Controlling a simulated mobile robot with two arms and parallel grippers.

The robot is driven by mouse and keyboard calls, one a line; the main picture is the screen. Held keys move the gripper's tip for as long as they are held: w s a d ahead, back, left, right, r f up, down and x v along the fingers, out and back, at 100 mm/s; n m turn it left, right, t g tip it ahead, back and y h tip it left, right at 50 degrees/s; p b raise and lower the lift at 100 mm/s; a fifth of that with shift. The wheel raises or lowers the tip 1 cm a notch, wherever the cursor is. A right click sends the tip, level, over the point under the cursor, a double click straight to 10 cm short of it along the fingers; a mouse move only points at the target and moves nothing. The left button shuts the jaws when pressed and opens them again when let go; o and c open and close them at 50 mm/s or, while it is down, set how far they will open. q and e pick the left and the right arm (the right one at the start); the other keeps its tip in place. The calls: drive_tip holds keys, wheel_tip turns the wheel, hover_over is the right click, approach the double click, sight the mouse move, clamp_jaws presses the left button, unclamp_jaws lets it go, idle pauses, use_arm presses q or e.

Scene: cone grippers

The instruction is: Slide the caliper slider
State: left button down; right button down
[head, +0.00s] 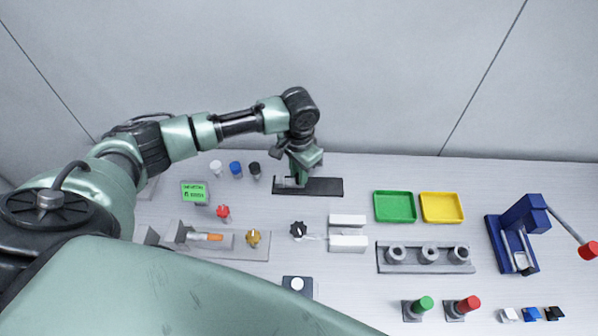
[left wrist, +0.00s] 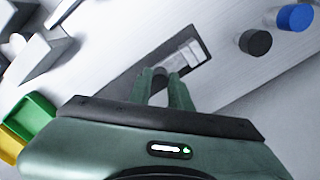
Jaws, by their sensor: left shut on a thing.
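The caliper (head: 325,187) is a dark, flat bar lying on the table near its back edge. A light strip shows at its left end. The caliper also shows in the left wrist view (left wrist: 200,72), with a pale rectangle on its upper right part. My left gripper (head: 299,181) points down over the left part of the bar. In the left wrist view its two green fingers (left wrist: 161,75) stand close together over the bar, shut on the caliper slider. The slider itself is mostly hidden by the fingers. My right gripper is not in view.
Left of the caliper stand white, blue and black (head: 254,170) knobs and a green display (head: 195,192). To its right are green (head: 394,193) and yellow (head: 460,194) trays. White blocks (head: 348,243) and a black star knob (head: 298,230) lie in front. The wall is close behind.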

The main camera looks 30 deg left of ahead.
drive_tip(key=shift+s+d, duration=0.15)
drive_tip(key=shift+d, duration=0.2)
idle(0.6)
